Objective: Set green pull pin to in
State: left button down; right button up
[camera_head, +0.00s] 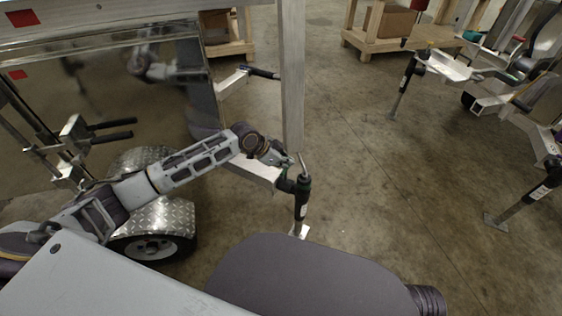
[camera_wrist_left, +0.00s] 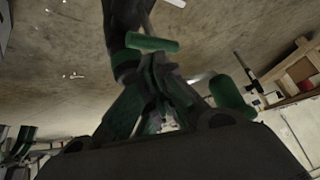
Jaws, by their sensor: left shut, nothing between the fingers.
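A black jack post (camera_head: 301,205) with a green collar stands at the end of the trailer's side arm, its foot on the floor. In the head view my left gripper (camera_head: 287,178) is at the top of this jack, and it hides part of it. In the left wrist view the dark jack tube (camera_wrist_left: 122,25) carries a stubby green cylinder (camera_wrist_left: 152,43) sticking out sideways, which looks like the green pull pin. My left gripper (camera_wrist_left: 165,85) is shut and empty, close below that green cylinder. Whether they touch, and how far the pin is in, I cannot tell. My right gripper is not in view.
A second green cylinder (camera_wrist_left: 231,98) shows to the right in the wrist view. An upright metal post (camera_head: 291,80) rises just behind the gripper. The trailer wheel (camera_head: 155,247) and tread-plate fender are left. Open concrete floor (camera_head: 400,200) lies to the right.

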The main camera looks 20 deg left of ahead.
aim_at(286, 170)
pick_arm(q)
jog(key=shift+w+d+f, duration=0.15)
jog(key=shift+d+f, duration=0.05)
jog(key=shift+f, duration=0.1)
jog(key=shift+f, duration=2.2)
jog(key=shift+a, duration=0.1)
